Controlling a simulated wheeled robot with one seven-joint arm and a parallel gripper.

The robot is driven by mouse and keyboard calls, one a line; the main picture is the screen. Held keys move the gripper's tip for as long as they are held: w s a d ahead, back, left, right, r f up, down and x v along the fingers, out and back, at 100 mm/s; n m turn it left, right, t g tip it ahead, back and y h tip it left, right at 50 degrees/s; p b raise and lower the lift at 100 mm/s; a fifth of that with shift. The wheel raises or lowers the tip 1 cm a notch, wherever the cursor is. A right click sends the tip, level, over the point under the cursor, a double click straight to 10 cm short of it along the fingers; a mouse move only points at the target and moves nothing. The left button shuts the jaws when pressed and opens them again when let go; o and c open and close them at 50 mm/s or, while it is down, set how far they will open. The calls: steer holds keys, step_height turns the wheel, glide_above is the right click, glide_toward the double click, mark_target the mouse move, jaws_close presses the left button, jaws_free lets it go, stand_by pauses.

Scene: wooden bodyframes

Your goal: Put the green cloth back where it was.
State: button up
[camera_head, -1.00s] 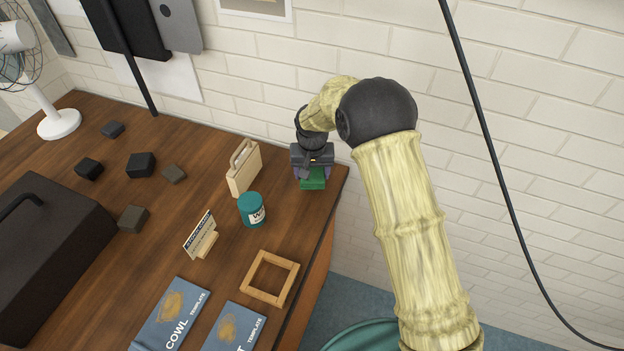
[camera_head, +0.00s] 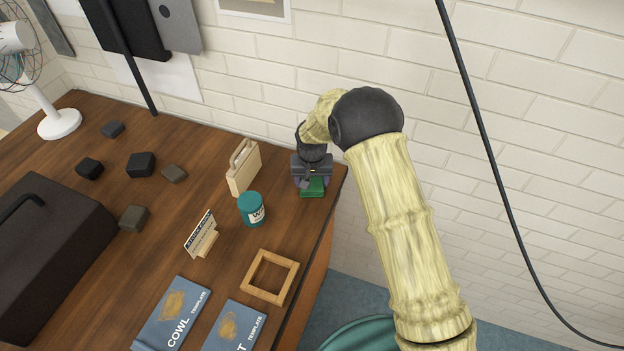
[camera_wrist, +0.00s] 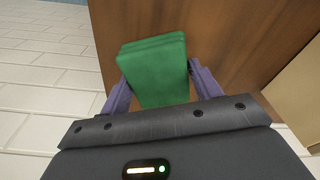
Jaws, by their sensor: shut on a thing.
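The green cloth (camera_head: 314,188) is a folded, flat block at the far right corner of the wooden table. My gripper (camera_head: 311,183) is over that corner, pointing down, with its fingers on the cloth. In the wrist view the cloth (camera_wrist: 155,70) sits between the two purple fingers of my gripper (camera_wrist: 158,88), which are shut on it. The tabletop shows behind the cloth. I cannot tell whether the cloth touches the table.
A cream wooden case (camera_head: 243,167) stands left of my gripper. A teal jar (camera_head: 251,210) and a small sign (camera_head: 201,235) are nearer, with a square wooden frame (camera_head: 271,277) in front. The brick wall (camera_head: 270,60) is close behind. The table's right edge is close.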

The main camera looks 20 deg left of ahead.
mark_target(312, 184)
steer(key=o, duration=1)
steer(key=shift+f, duration=0.1)
steer(key=shift+c, duration=0.2)
step_height(312, 184, up, 12)
steer(key=s+b, duration=0.1)
steer(key=b, duration=0.1)
steer(key=shift+s+d, duration=0.15)
steer(key=shift+d, duration=0.05)
